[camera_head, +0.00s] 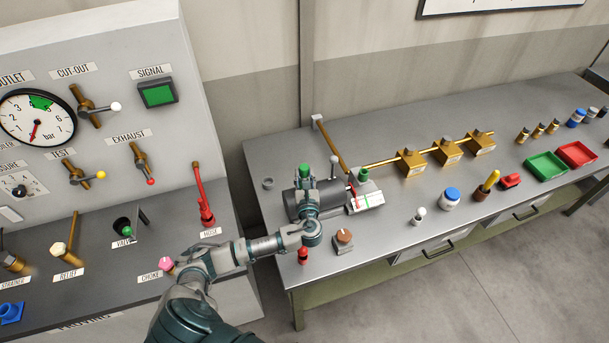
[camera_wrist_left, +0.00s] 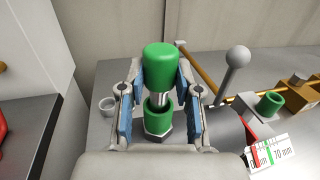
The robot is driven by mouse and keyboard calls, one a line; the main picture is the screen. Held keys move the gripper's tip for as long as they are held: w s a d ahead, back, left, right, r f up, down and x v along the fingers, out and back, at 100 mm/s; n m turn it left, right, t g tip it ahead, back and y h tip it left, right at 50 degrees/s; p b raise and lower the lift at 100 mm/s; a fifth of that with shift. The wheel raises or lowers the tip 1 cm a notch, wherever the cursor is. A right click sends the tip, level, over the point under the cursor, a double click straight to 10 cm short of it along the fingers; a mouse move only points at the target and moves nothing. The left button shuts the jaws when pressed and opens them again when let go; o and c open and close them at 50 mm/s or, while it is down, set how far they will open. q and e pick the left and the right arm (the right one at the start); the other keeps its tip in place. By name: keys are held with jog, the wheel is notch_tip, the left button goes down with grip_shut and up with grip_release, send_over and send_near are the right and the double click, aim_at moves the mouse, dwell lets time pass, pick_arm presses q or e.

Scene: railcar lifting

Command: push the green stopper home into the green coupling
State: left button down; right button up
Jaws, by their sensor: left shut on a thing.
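The green stopper (camera_wrist_left: 160,62) has a rounded green cap and a bare metal stem below it. My left gripper (camera_head: 306,184) is shut on it, with a blue-padded finger on each side in the wrist view. The stopper stands about upright over the green coupling (camera_wrist_left: 158,110), a green ring on a dark hex base. The stem's lower end is at the coupling's mouth; its depth inside cannot be told. A length of stem shows between cap and ring, so the cap is apart from the ring. In the head view, the gripper hides the coupling.
A dark cylinder (camera_head: 293,204) lies by the gripper. A second green socket (camera_wrist_left: 269,104), a grey ball-topped lever (camera_wrist_left: 236,62) and a scale plate (camera_wrist_left: 270,151) are to the right. A grey ring (camera_wrist_left: 108,105) is at left. The upright control panel (camera_head: 150,45) stands left of the bench.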

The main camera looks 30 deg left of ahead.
pick_arm(q)
jog(key=shift+f+b, duration=0.5)
jog(key=shift+f, duration=0.85)
jog(key=c, duration=0.7)
grip_release()
jog(key=shift+s, duration=0.1)
jog(key=v, duration=1.1)
jog(key=shift+s+d+f, duration=0.1)
jog(key=shift+s+d, duration=0.2)
jog(key=shift+f, duration=0.1)
